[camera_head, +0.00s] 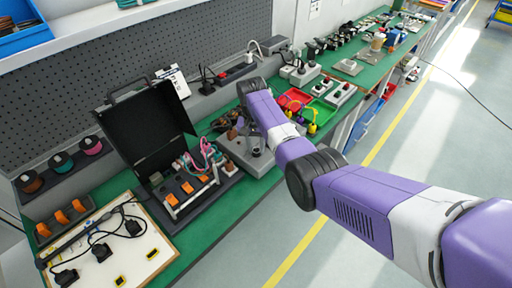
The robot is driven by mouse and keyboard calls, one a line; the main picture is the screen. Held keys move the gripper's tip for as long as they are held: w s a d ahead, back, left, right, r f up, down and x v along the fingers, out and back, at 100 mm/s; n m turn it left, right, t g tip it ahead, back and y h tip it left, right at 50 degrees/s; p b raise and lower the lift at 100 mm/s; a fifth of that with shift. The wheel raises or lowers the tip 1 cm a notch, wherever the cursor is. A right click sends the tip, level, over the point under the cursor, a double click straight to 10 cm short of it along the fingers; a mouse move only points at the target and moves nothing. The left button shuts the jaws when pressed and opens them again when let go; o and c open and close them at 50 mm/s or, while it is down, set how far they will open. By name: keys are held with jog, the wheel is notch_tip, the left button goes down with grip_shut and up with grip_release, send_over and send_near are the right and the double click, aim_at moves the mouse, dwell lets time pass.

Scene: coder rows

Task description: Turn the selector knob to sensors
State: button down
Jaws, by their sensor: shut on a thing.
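A grey panel box (262,167) stands on the green bench, partly behind my purple arm. My arm reaches in from the lower right, and its wrist bends down over this box. My gripper (244,130) is small and dark, low over the box, and partly covered by my arm. It is shut on what looks like the selector knob, whose shape is mostly hidden. The knob's markings, including any sensors label, and its pointer direction are too small or covered to read.
An open black case (145,130) with orange parts and wires stands left of the box. A white board (110,250) with cables lies at the near left. Red and green trays (318,112) lie right of my forearm. A grey pegboard (140,50) backs the bench.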

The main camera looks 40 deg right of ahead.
aim_at(255, 149)
jog(key=shift+r+m, duration=0.15)
jog(key=shift+m, duration=0.95)
jog(key=shift+w, duration=0.1)
jog(key=c, duration=1.1)
grip_release()
notch_tip(255, 149, up, 8)
jog(key=shift+w+f+b, duration=0.1)
jog(key=shift+f+b, duration=0.05)
jog(key=shift+b, duration=0.25)
